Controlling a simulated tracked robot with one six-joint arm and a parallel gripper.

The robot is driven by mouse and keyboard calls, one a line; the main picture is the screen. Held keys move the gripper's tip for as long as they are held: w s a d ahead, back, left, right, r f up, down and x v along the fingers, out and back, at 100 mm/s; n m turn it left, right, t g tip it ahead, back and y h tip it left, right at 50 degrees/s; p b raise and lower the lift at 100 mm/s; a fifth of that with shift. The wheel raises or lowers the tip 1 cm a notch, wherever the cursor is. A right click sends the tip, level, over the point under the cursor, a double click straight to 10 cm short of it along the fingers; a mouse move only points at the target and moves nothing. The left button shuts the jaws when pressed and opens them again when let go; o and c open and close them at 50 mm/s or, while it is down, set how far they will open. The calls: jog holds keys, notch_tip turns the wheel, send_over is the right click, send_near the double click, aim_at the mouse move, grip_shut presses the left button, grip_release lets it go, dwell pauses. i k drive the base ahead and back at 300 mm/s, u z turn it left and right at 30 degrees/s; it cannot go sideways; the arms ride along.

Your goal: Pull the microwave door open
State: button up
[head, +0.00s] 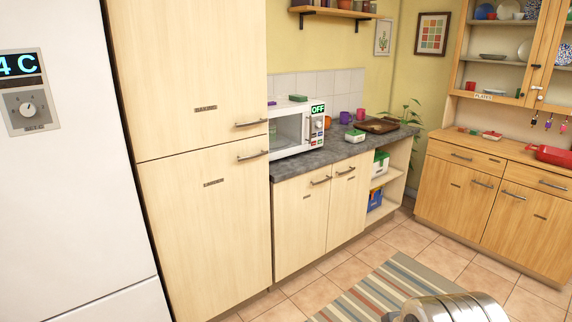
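The white microwave (297,127) stands on the dark grey countertop, just right of the tall wooden cabinet. Its door (288,130) with a dark window looks shut. The control panel on its right side shows a green "OFF" display (318,109). Part of its left side is hidden by the tall cabinet. A metallic rounded part of my own body shows at the bottom right edge. My gripper's fingers are not seen in this view, well away from the microwave.
The tall cabinet (205,200) and white fridge (60,180) stand on the left. A striped rug (375,290) lies on open tiled floor. A wooden dresser (495,200) stands right.

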aim_at(305, 119)
jog(key=i, duration=2.25)
jog(key=z, duration=0.25)
jog(key=i, duration=0.9)
jog(key=u, duration=1.05)
